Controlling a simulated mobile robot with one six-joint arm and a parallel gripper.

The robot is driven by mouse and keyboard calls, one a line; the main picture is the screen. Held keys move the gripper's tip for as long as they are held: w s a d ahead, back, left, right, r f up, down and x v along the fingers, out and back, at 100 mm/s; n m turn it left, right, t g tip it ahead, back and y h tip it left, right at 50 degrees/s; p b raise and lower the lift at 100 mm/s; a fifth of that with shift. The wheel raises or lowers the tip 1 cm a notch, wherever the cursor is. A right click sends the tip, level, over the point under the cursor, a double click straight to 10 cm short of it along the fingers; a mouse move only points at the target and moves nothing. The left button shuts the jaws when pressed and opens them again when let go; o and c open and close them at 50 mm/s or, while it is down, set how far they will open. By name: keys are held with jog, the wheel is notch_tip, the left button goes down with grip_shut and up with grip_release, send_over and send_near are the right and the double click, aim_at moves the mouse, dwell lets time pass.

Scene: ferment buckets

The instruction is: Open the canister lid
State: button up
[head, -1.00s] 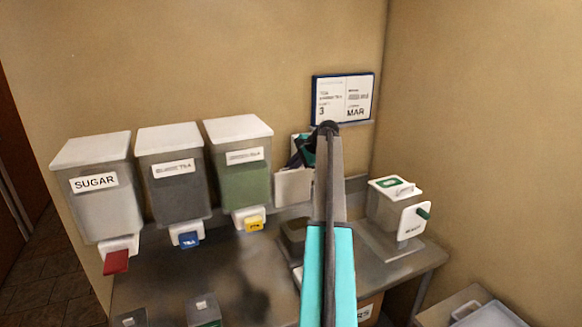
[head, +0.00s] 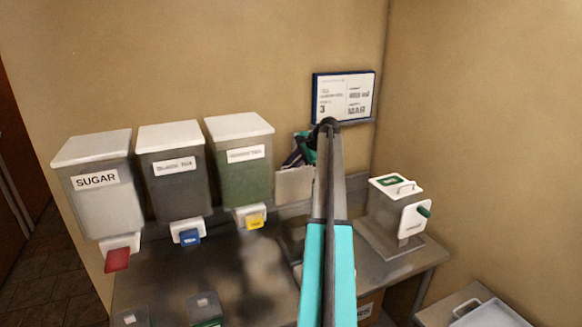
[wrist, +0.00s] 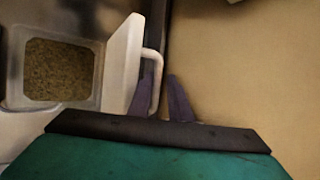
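The canister's white lid (head: 294,186) stands upright in the head view, swung up from the canister, with its back edge near the wall. In the wrist view the lid (wrist: 122,62) stands beside the open canister mouth (wrist: 103,72), which shows brownish-green grains inside. The lid's white loop handle (wrist: 156,75) reaches between the purple fingertips of my gripper (wrist: 163,92). The fingers are apart, with a small gap between handle and right finger. In the head view my gripper (head: 300,152) is behind the lid's upper edge, and my forearm hides much of the canister.
Three dispensers hang at left: sugar (head: 100,195), a dark one (head: 180,182) and a green one (head: 244,175). A second canister with a closed lid (head: 395,187) stands at right. A calendar (head: 345,96) hangs above. The metal counter's (head: 170,275) middle is partly clear.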

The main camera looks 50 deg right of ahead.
jog(key=shift+d+r+b, duration=0.1)
jog(key=shift+r+b, duration=0.05)
jog(key=shift+b, duration=0.15)
jog(key=b+v, duration=0.4)
jog(key=v, duration=0.9)
jog(key=shift+s, duration=0.25)
